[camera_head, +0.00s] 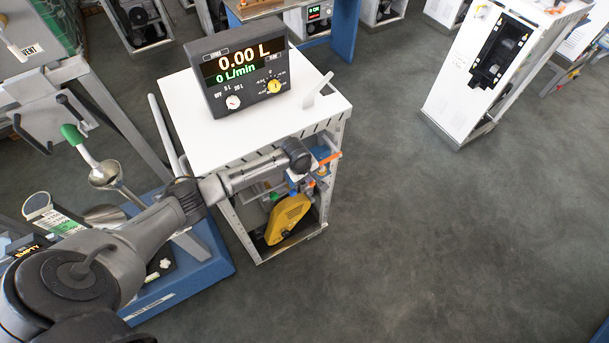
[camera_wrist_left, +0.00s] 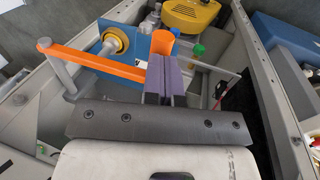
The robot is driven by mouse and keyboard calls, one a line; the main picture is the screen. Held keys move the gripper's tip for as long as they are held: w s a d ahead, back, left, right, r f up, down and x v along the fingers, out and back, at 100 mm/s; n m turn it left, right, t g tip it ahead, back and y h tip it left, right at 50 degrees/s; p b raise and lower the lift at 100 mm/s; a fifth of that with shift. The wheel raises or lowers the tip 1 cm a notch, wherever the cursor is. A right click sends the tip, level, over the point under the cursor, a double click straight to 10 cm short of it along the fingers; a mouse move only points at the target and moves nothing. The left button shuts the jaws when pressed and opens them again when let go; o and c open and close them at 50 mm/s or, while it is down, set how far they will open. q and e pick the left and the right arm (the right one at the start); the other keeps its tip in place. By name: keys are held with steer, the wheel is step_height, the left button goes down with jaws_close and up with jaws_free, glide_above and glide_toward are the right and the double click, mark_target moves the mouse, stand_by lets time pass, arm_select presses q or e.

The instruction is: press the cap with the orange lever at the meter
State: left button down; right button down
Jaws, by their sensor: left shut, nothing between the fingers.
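The meter is a dark box (camera_head: 238,76) on a white-topped cart, its display reading 0.00 L and 0 L/min. The orange lever (camera_head: 330,158) sticks out at the cart's front right edge, just below the top. In the left wrist view the lever (camera_wrist_left: 95,60) is a long flat bar running from a grey post toward my fingers. An orange cylindrical piece (camera_wrist_left: 163,43) stands just beyond the fingertips; I cannot tell whether it is the cap. My left gripper (camera_wrist_left: 162,68) is shut and empty, its fingers close beside the lever's right end. Contact is unclear. My right gripper is out of view.
The white cart top (camera_head: 190,130) lies beside my left arm. Below it are a yellow housing (camera_head: 288,219) and fittings, closely framed by cart posts. A blue-based stand (camera_head: 205,265) is at the left. Open floor (camera_head: 430,230) lies to the right.

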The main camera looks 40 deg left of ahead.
arm_select(q)
steer(key=shift+s+a+f, duration=0.1)
steer(key=shift+s+f, duration=0.15)
steer(key=shift+f, duration=0.25)
steer(key=w+d+p+v, duration=0.1)
steer(key=p+v, duration=0.4)
steer(key=v, duration=0.9)
steer(key=shift+a+r, duration=0.3)
steer(key=shift+r, duration=0.2)
steer(key=shift+s, duration=0.15)
